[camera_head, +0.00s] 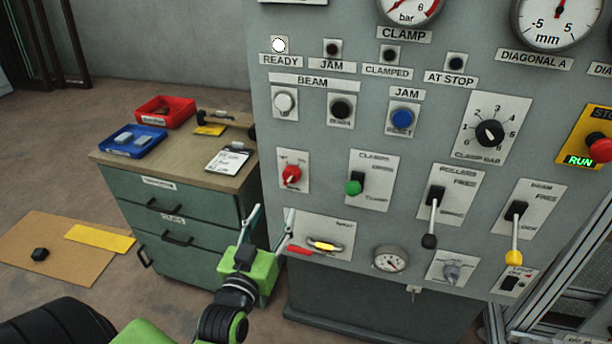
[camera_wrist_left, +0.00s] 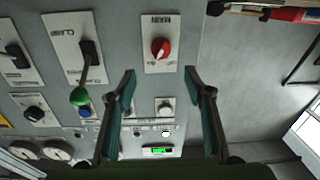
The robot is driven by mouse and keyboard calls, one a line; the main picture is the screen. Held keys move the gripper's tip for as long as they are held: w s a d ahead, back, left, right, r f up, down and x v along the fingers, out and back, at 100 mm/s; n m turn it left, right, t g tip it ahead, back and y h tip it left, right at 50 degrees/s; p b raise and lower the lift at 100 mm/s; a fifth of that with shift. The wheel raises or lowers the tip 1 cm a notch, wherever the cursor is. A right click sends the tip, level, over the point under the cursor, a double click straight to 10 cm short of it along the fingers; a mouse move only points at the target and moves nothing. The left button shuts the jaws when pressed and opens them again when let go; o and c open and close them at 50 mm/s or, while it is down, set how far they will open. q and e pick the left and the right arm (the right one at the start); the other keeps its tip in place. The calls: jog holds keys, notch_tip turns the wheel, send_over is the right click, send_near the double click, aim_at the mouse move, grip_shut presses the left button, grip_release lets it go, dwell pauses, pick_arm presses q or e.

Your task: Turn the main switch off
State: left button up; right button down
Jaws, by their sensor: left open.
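The main switch, a red rotary knob (camera_head: 291,175) on a pale plate, sits at the lower left of the grey panel (camera_head: 335,115). In the left wrist view the panel is upside down, and the knob (camera_wrist_left: 160,48) shows under the word MAIN. A pale mark runs across the knob at a slant; its exact setting is too small to read. My left gripper (camera_head: 271,213) is open and empty, below and left of the knob in the head view. In the left wrist view its two fingers (camera_wrist_left: 160,75) stand apart, either side of the knob's line, not touching it. My right gripper is not in view.
A green-handled lever (camera_head: 354,186) is right of the knob, with more levers beyond. A drawer cabinet (camera_head: 180,209) with red (camera_head: 165,112) and blue (camera_head: 133,141) trays stands left of the panel.

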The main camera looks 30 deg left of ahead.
aim_at(289, 180)
pick_arm(q)
jog(key=b+x, duration=0.3)
jog(key=x, duration=0.9)
jog(key=shift+w+a+f+b, duration=0.1)
jog(key=shift+a+b, duration=0.05)
jog(key=shift+b, duration=0.25)
jog(key=shift+w+a, duration=0.2)
jog(key=shift+w, duration=0.45)
jog(key=c, duration=1.1)
